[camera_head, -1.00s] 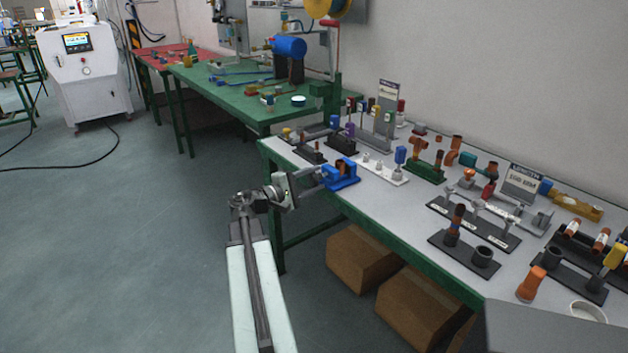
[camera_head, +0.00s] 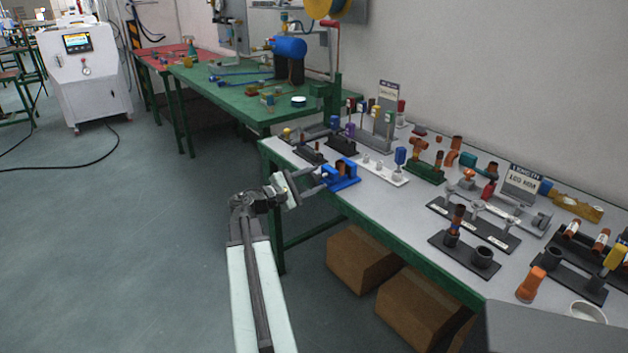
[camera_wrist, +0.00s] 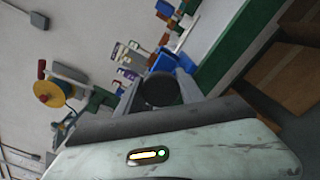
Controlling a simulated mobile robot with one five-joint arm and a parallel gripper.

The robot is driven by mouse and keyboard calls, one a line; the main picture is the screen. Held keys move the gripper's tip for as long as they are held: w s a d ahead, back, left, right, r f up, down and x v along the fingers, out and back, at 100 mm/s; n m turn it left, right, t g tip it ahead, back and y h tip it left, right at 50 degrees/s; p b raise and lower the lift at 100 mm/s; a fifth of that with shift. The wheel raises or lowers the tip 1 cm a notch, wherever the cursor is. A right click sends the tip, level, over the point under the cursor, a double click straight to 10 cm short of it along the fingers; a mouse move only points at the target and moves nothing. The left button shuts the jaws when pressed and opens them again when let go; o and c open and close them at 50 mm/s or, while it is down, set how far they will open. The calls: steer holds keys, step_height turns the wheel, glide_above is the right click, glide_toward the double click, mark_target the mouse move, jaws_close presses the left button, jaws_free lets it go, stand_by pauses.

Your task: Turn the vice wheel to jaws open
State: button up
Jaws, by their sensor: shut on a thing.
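The blue vice (camera_head: 345,184) stands at the near left edge of the grey-topped bench, with a brown cylindrical piece (camera_head: 341,168) at its jaws. My gripper (camera_head: 322,179) reaches the vice from the left, over the bench edge. In the wrist view the dark round vice wheel (camera_wrist: 160,90) sits between the two fingers of my gripper (camera_wrist: 158,84), and they are shut on it. The blue vice body (camera_wrist: 176,62) shows behind the wheel. The gap between the vice jaws is too small to judge.
The grey bench (camera_head: 385,206) carries several fittings and stands behind and right of the vice. Brown boxes (camera_head: 362,258) sit under it. A green table (camera_head: 225,85) stands further back.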

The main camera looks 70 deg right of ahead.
steer(key=shift+f, duration=0.1)
steer(key=o, duration=1.4)
steer(key=v, duration=0.8)
steer(key=shift+s, duration=0.15)
